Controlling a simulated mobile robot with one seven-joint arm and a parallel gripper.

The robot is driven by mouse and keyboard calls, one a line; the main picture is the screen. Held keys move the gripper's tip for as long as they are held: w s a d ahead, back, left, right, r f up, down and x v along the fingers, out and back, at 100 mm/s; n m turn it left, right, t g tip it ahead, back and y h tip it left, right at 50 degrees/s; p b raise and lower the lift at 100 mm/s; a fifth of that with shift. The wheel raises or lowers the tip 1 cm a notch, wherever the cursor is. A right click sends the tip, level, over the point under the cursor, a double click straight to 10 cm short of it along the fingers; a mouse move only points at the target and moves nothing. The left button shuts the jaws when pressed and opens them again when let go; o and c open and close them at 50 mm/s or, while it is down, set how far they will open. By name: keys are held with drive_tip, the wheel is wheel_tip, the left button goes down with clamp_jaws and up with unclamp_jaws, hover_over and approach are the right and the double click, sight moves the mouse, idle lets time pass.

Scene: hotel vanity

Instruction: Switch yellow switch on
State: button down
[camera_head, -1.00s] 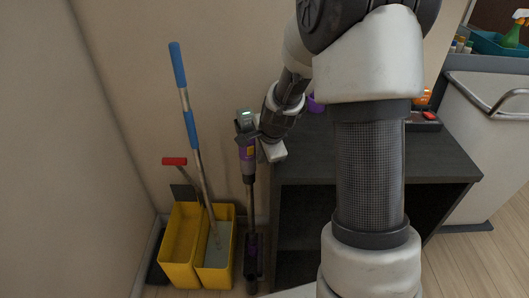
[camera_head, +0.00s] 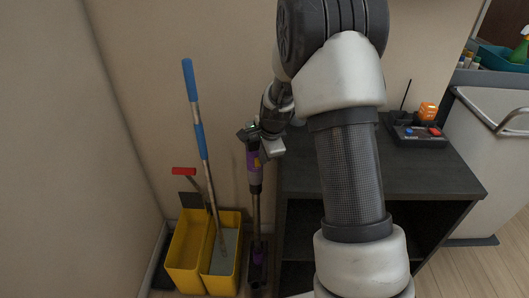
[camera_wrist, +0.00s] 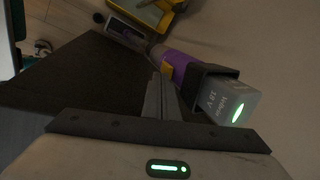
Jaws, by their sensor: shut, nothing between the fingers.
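A purple and dark stick vacuum (camera_head: 255,180) stands upright against the wall, left of the dark cabinet. In the wrist view, a small yellow part (camera_wrist: 167,70) shows on its purple body (camera_wrist: 185,65), near the grey battery block (camera_wrist: 232,98) with a green light. This looks like the yellow switch; its on or off position cannot be told. My gripper (camera_wrist: 158,78) is shut and empty, its fingertips close beside the yellow part. I cannot tell whether they touch. In the head view my gripper (camera_head: 270,147) is at the vacuum's upper end.
A yellow double bucket (camera_head: 205,252) with a blue-handled mop (camera_head: 204,140) stands left of the vacuum. The dark cabinet (camera_head: 440,175) is on the right, bearing a device (camera_head: 418,133) with red, blue and orange parts. A white bin (camera_head: 495,150) stands farther right.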

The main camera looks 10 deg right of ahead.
drive_tip(key=shift+w+r, duration=0.15)
drive_tip(key=shift+r+p, duration=0.7)
drive_tip(key=shift+r, duration=0.1)
